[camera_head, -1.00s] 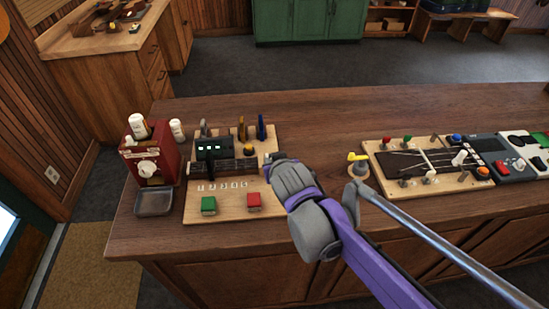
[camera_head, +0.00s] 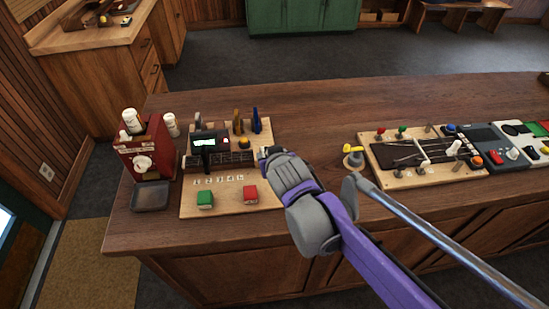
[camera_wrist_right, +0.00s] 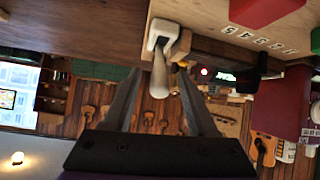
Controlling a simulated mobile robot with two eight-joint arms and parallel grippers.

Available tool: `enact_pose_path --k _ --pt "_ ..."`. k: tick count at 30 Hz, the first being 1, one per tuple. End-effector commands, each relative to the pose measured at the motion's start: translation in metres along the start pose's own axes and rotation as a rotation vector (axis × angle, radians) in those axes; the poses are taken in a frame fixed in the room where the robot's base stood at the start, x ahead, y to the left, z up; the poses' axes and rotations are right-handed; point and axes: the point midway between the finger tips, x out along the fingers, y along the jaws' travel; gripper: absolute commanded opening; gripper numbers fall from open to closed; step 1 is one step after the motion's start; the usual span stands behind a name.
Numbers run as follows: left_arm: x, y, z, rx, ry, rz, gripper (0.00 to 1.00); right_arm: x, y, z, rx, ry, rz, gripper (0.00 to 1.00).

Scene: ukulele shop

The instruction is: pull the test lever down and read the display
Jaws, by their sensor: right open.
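The test board (camera_head: 230,204) is a pale wooden panel on the counter. Its black display box shows a lit green readout (camera_head: 205,142), too small to read. The test lever is hidden behind my right gripper (camera_head: 266,155) in the head view. My right gripper (camera_wrist_right: 160,92) is open, with one finger on each side of the handle. I cannot tell whether either finger touches it. My left gripper is not in view.

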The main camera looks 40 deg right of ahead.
Motion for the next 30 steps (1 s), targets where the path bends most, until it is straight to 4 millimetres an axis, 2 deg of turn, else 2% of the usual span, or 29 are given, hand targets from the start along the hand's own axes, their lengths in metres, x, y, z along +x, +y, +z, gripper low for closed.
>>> enact_pose_path --k 9,15,21,30 --pt "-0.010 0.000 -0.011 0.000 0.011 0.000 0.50 -0.053 -0.001 -0.001 0.000 0.001 -0.002 0.58" --pt "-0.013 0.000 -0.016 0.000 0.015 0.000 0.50 -0.081 -0.001 0.000 0.000 0.000 -0.003 0.58" --pt "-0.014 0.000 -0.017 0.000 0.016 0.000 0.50 -0.095 -0.001 0.000 0.001 0.000 -0.002 0.58" --pt "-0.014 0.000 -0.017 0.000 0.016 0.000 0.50 -0.097 0.000 0.001 0.000 -0.001 -0.001 0.58"
